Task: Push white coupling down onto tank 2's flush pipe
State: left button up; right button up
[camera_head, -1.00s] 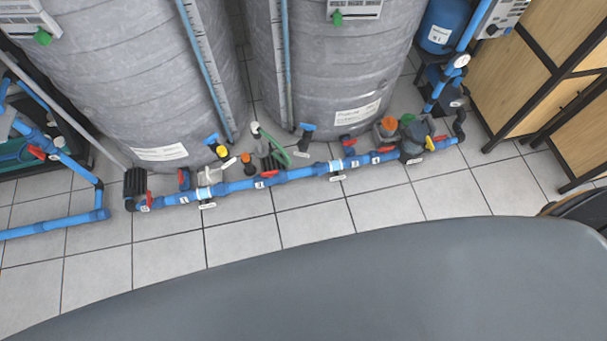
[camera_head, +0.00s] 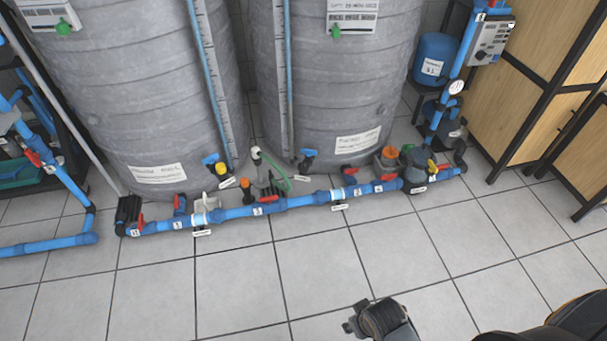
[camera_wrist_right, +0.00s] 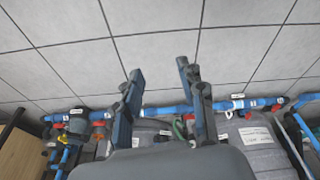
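Two big grey tanks stand side by side in the head view, a left tank (camera_head: 130,90) and a right tank (camera_head: 340,80). A blue pipe (camera_head: 240,212) runs along the floor in front of them. Pale white sleeves sit on it, one at left (camera_head: 198,219) and one at right (camera_head: 338,194). A small white-topped fitting (camera_head: 256,153) stands between the tanks. I cannot tell which is the white coupling. My right gripper (camera_wrist_right: 160,70) is open and empty in the right wrist view, apart from the pipe. My left gripper is not in view.
Red-handled valves and an orange-capped part (camera_head: 388,153) line the pipe. A green hose (camera_head: 283,182) curls between the tanks. A wooden cabinet (camera_head: 545,90) stands at right and a blue vessel (camera_head: 435,58) behind. The tiled floor (camera_head: 270,270) in front is clear.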

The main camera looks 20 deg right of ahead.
dwell(0.4)
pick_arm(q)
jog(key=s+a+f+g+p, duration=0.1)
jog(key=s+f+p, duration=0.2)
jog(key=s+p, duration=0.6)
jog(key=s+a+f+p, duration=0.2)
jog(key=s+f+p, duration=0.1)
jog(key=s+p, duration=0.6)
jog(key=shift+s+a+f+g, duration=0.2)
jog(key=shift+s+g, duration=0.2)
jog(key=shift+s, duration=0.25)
pick_arm(e)
jog(key=s+d+f+g, duration=0.1)
jog(key=s+f, duration=0.2)
jog(key=s, duration=0.6)
jog(key=s+d+f, duration=0.2)
jog(key=s+f, duration=0.1)
jog(key=s, duration=0.7)
jog(key=shift+s+d+f+g, duration=0.15)
jog(key=shift+f+g, duration=0.05)
jog(key=shift+g, duration=0.2)
